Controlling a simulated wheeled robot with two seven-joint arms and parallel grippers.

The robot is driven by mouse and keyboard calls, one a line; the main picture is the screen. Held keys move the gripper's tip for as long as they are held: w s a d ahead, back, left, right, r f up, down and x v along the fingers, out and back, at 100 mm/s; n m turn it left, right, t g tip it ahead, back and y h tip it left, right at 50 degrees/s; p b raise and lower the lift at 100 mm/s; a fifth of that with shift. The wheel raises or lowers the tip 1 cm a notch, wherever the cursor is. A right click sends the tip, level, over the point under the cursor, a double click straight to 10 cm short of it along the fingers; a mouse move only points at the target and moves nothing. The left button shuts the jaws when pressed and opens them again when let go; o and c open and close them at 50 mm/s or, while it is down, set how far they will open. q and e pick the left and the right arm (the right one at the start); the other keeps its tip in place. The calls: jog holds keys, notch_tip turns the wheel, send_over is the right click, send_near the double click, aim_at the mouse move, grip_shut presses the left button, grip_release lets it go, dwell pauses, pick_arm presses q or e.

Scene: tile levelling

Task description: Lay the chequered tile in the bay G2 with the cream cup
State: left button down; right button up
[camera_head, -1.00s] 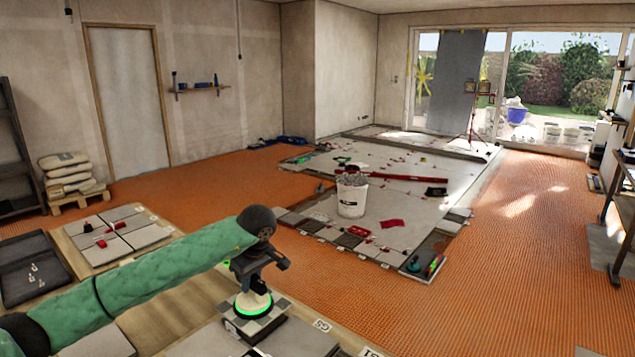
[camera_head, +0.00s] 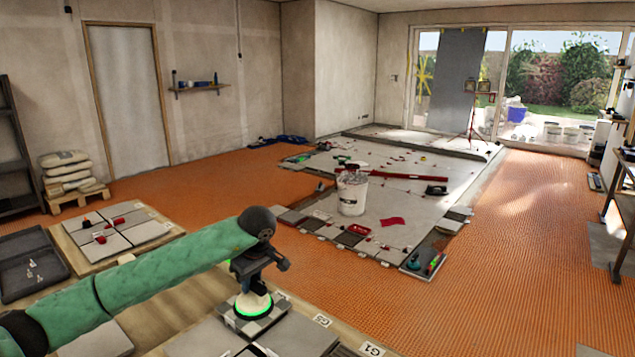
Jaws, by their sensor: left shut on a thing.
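My left gripper (camera_head: 258,274) is shut on the cream cup (camera_head: 252,302), which has a glowing green ring around its base. The cup stands upright on the chequered tile (camera_head: 268,322), a grey and pale square beneath it. I cannot tell whether the tile is clear of the board below. White tags marked like G5 (camera_head: 322,320) and G1 (camera_head: 372,349) lie on the wooden board by the tile. I cannot make out a G2 tag. My right gripper is not in view.
A board with grey tiles and red clips (camera_head: 120,231) and a dark tray (camera_head: 30,265) lie at the left. Beyond is a partly tiled floor with a white bucket (camera_head: 351,193) and tools. The orange matting (camera_head: 480,285) at the right is clear.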

pick_arm(q)
jog(key=shift+f+b, duration=0.6)
jog(key=shift+f, duration=0.15)
dwell(1.6)
jog(key=c, duration=1.2)
grip_release()
jog(key=shift+f, duration=0.1)
